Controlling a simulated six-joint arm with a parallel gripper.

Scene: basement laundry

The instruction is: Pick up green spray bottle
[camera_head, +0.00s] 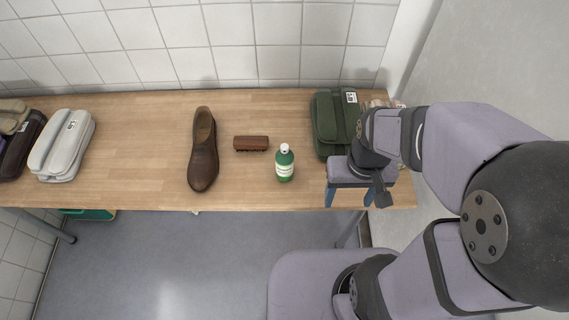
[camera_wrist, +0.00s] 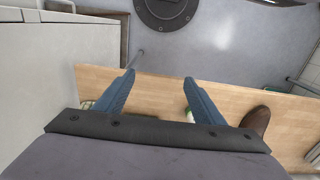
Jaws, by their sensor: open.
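The green spray bottle (camera_head: 285,165), with a white cap and a pale label, stands on the wooden table right of the brush. In the wrist view only a small green and white part of the bottle (camera_wrist: 189,115) shows beside the right finger, which hides the rest. My gripper (camera_head: 349,197) is open and empty near the table's front edge, to the right of the bottle and apart from it. Its two blue fingers also show spread in the wrist view (camera_wrist: 158,82).
A brown shoe (camera_head: 203,155) and a brown brush (camera_head: 251,143) lie left of the bottle. A dark green bag (camera_head: 335,125) lies close behind my gripper. A light grey bag (camera_head: 63,146) and darker items lie far left. The tiled wall borders the table (camera_head: 130,150) behind.

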